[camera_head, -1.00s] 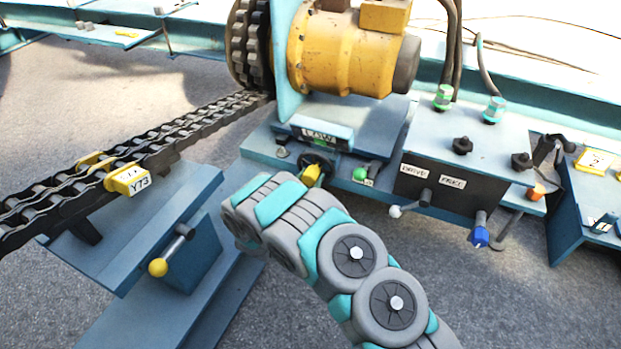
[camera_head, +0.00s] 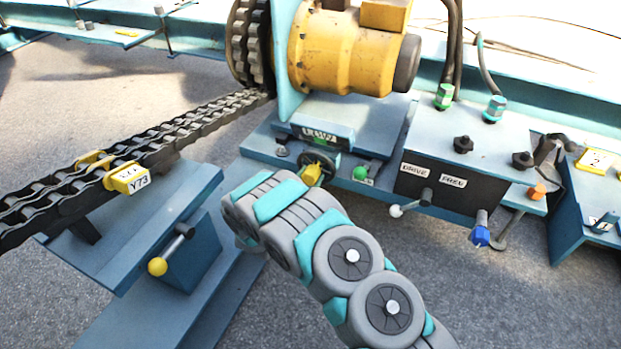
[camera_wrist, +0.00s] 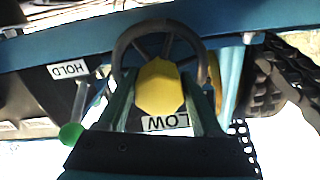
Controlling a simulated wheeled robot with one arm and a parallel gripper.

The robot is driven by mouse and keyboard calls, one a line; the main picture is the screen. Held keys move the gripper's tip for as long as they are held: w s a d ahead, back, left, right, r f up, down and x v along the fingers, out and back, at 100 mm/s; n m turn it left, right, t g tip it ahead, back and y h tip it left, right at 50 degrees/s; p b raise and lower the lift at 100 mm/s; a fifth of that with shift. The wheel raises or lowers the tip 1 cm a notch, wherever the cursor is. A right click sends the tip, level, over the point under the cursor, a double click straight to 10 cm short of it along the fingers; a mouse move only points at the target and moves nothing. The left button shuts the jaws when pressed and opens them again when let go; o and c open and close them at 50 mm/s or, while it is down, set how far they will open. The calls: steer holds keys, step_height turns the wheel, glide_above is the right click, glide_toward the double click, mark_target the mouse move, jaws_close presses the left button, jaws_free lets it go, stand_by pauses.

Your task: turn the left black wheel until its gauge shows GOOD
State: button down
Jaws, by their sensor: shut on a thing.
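The left black wheel (camera_head: 333,160) stands on the front of the blue machine base, below the gauge plate (camera_head: 317,135), which reads LOW. A yellow faceted hub (camera_head: 311,169) sits at its middle. In the wrist view the spoked black wheel (camera_wrist: 158,27) rises behind the yellow hub (camera_wrist: 160,88), and LOW (camera_wrist: 167,122) shows upside down below the hub. My gripper (camera_wrist: 162,95) has one green finger on each side of the hub and is shut on it.
A green knob (camera_head: 361,172) stands just right of the wheel. Further right is a control box (camera_head: 433,185) labelled DRIVE and FEED, with protruding levers. A chain (camera_head: 150,145) runs left, above a yellow-ended lever (camera_head: 158,266).

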mark_target(307, 181)
steer(key=m+b, duration=0.2)
steer(key=m, duration=0.1)
steer(key=shift+a+f+m, duration=0.1)
steer(key=shift+m, duration=0.3)
steer(key=shift+m+b, duration=0.65)
steer(key=shift+m, duration=0.15)
steer(key=shift+c, duration=0.3)
jaws_free()
steer(key=shift+v, duration=3.85)
